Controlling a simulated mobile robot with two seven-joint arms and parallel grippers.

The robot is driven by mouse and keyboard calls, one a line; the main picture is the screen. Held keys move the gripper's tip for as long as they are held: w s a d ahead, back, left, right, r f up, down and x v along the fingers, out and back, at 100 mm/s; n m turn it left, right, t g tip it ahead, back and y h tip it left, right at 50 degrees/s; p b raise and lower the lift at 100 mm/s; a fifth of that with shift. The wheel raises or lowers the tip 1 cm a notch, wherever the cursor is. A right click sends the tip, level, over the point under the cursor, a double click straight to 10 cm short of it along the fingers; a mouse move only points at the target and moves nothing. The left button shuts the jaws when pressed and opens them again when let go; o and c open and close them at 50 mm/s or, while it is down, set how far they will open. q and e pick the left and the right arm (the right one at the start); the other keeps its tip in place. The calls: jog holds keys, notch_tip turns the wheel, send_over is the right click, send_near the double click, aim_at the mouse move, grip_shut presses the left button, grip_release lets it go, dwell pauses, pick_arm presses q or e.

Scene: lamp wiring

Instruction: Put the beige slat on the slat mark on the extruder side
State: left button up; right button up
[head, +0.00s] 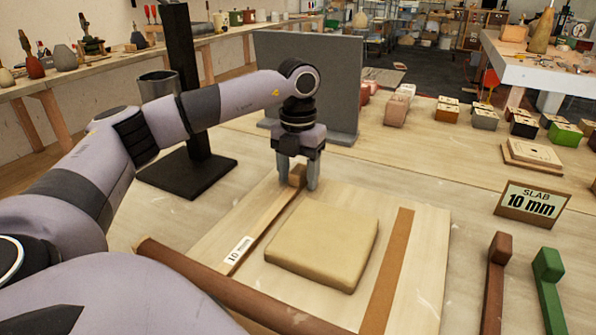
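The beige slat (264,228) lies along the left part of a pale wooden board, on the side of the black post with the metal cylinder. It has a raised block at its far end and a white "10 mm" label near its close end. My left gripper (298,182) points down at the far end, with one finger on each side of the block and the block filling the gap. The fingers hide part of the block. A bare brown strip (388,270) marks the right part of the board. My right gripper is out of view.
A beige clay slab (323,247) lies mid-board. A brown roller (230,287) crosses the near left. The black post (185,100) and grey panel (310,75) stand behind. A brown slat (495,285), green slat (549,290) and "SLAB 10 mm" sign (531,203) are right.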

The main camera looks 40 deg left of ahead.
pick_arm(q)
jog(key=shift+r, duration=0.1)
notch_tip(320, 180, up, 12)
jog(key=p, duration=0.1)
dwell(0.5)
dwell(0.5)
